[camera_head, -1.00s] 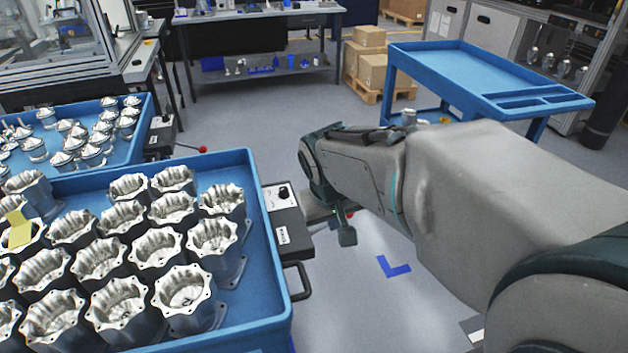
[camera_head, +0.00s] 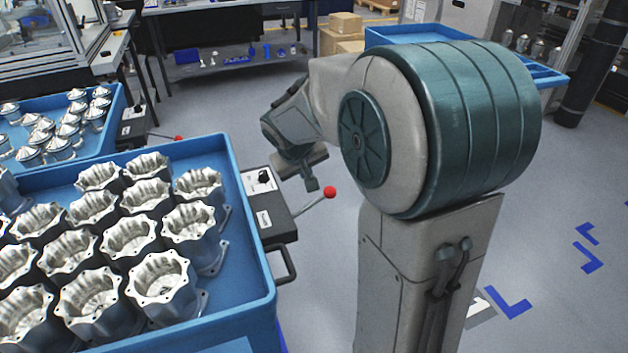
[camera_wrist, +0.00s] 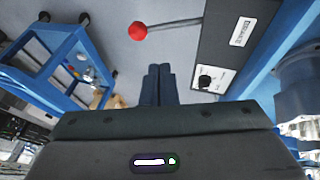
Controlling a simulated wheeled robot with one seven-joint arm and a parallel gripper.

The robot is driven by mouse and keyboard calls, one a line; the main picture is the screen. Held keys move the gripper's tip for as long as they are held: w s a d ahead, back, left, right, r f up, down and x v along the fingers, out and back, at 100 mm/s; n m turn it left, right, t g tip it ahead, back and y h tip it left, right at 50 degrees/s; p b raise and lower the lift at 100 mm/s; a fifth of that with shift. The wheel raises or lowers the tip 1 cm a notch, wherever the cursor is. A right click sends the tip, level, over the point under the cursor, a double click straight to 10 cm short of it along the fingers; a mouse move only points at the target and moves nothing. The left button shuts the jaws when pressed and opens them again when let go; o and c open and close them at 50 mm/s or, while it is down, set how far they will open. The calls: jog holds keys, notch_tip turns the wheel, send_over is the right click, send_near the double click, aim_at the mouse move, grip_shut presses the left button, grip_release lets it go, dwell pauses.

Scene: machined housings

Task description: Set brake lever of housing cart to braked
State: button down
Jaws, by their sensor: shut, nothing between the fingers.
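The housing cart (camera_head: 262,316) is a blue tray cart at the lower left of the head view, filled with silver machined housings (camera_head: 160,280). On its right side is a black brake box (camera_head: 272,212) with a small knob and labels too small to read. A brake lever with a red ball (camera_head: 330,192) sticks out to the right. In the wrist view the red ball (camera_wrist: 138,31) and the lever rod (camera_wrist: 175,23) lie ahead of my fingers, left of the box (camera_wrist: 228,50). My gripper (camera_head: 312,184) is shut and empty, close beside the lever, with no visible contact.
A second blue cart (camera_head: 118,108) with smaller metal parts stands at the left, with its own red-ended lever (camera_head: 179,138). A black handle (camera_head: 286,268) juts from the housing cart.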

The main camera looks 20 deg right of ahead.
jog(key=b, duration=0.1)
send_near(311, 204)
jog(key=w+d, duration=0.1)
jog(key=d, duration=0.1)
jog(key=d+f, duration=0.1)
jog(key=w+d+f, duration=0.1)
jog(key=d, duration=0.1)
jog(key=shift+w+d+f, duration=0.2)
jog(key=shift+d+f, duration=0.05)
jog(key=shift+f, duration=0.15)
jog(key=shift+w+p, duration=0.15)
jog(key=shift+p, duration=0.5)
